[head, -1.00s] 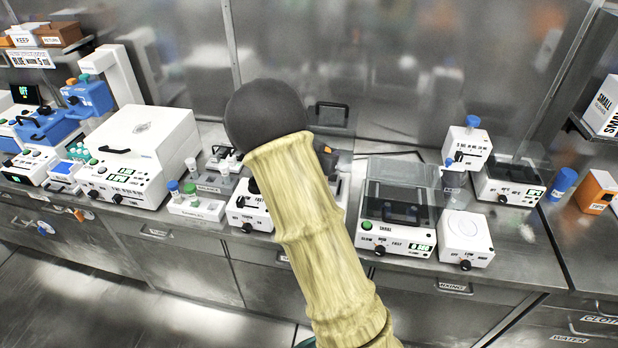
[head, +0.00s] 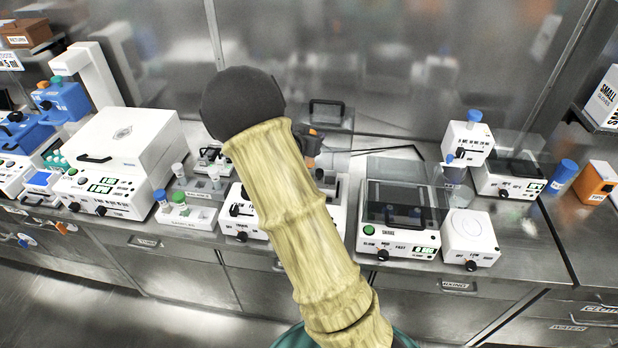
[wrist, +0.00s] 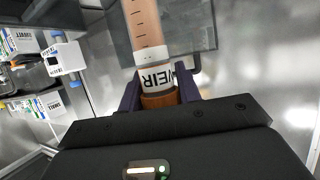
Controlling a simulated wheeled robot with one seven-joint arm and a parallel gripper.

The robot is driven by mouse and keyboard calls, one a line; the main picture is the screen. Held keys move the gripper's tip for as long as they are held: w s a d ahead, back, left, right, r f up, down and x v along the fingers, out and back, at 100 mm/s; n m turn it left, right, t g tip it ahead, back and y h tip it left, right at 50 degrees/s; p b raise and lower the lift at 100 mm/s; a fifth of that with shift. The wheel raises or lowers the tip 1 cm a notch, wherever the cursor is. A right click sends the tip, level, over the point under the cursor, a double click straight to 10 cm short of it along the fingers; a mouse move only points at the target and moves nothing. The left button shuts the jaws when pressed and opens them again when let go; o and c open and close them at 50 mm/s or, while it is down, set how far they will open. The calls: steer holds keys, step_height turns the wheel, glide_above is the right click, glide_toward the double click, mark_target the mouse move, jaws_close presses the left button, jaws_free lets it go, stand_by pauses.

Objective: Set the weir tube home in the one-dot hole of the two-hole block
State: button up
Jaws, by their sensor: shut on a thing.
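In the wrist view my gripper (wrist: 160,92) is shut on the weir tube (wrist: 153,58), around its orange-brown lower part. In the head view my arm covers the middle and hides most of the gripper. Small low blocks stand left of the arm: a grey one (head: 196,192) and a white one (head: 186,216) with capped tubes in it. I cannot make out dot marks, nor tell which is the two-hole block.
A large white lidded machine (head: 125,160) stands left on the steel bench. A dark-lidded device (head: 398,215) and a white square device (head: 470,238) stand right of my arm. A blue-capped jar (head: 563,178) and an orange box (head: 596,183) are at far right.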

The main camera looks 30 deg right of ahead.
steer(key=f, duration=0.5)
steer(key=shift+w+f, duration=0.25)
steer(key=shift+s+d+f, duration=0.1)
steer(key=shift+d, duration=0.05)
steer(key=shift+s, duration=0.2)
steer(key=shift+w+a+f+p, duration=0.15)
steer(key=shift+f+p, duration=0.1)
steer(key=shift+f, duration=0.5)
steer(key=shift+a+f+p, duration=0.1)
steer(key=shift+f+p, duration=0.15)
steer(key=shift+f, duration=0.45)
steer(key=shift+d+f, duration=0.1)
steer(key=shift+f, duration=0.3)
steer(key=shift+f, duration=0.1)
steer(key=o, duration=1)
steer(key=shift+c, duration=0.2)
